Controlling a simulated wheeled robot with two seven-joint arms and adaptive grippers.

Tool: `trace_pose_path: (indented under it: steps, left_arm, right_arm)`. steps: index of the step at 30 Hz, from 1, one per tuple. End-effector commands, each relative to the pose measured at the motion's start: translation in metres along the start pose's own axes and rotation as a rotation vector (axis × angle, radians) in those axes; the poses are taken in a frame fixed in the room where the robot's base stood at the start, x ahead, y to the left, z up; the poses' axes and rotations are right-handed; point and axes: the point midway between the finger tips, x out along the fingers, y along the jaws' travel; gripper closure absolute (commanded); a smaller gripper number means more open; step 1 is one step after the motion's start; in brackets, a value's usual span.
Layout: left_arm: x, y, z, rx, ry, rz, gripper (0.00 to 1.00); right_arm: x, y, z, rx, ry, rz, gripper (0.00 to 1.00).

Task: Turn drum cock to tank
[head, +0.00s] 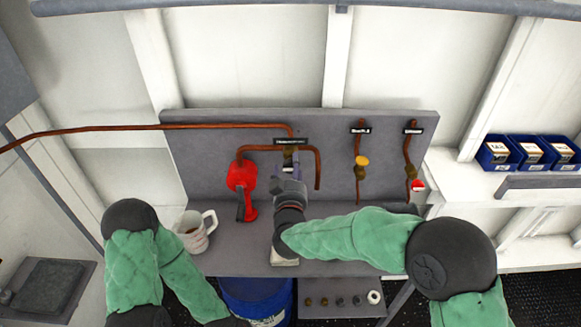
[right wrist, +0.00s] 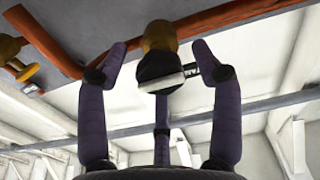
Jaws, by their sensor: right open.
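The drum cock, a brass body with a black handle that has a white stripe, shows in the right wrist view (right wrist: 160,72). It sits on a copper pipe (right wrist: 50,42). In the head view it is mostly hidden behind my right gripper (head: 292,172), just below a black label (head: 290,141). My right gripper is open. Its fingers (right wrist: 163,64) stand on both sides of the cock, with gaps showing. My left arm is at the lower left of the head view, and its gripper is not visible.
A red hand pump (head: 241,178) is left of my right gripper. A mug (head: 196,232) stands on the bench. Cocks with yellow (head: 362,161) and red-and-white (head: 417,185) handles are on the right. A blue drum (head: 240,300) stands below; blue bins (head: 497,153) sit on a shelf.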

Motion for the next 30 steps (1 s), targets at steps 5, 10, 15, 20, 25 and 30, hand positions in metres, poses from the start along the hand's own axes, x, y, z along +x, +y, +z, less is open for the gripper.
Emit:
trace_pose_path:
  steps: [5, 10, 15, 20, 25, 30]
  left_arm:
    - [0.001, -0.001, 0.0, 0.0, 0.0, 0.0, 0.6]
    - [0.001, -0.001, 0.0, 0.0, 0.0, 0.0, 0.6]
    - [0.001, 0.0, 0.0, 0.0, 0.0, 0.0, 0.6]
    - [0.001, -0.001, 0.0, 0.0, 0.0, 0.0, 0.6]
    - [0.001, -0.001, 0.0, 0.0, 0.0, 0.0, 0.6]
    - [0.004, -0.001, 0.0, 0.0, 0.0, 0.0, 0.6]
  right_arm:
    - [0.014, 0.0, 0.001, 0.0, 0.0, 0.001, 0.34]
    - [0.016, 0.0, 0.001, 0.0, -0.001, 0.0, 0.34]
    - [0.016, 0.0, 0.0, 0.0, -0.001, -0.001, 0.37]
    - [0.016, 0.0, 0.0, 0.0, -0.001, -0.001, 0.82]
    - [0.016, 0.0, 0.001, 0.001, -0.002, -0.001, 0.91]
    - [0.016, 0.0, 0.002, 0.017, -0.002, -0.001, 0.91]
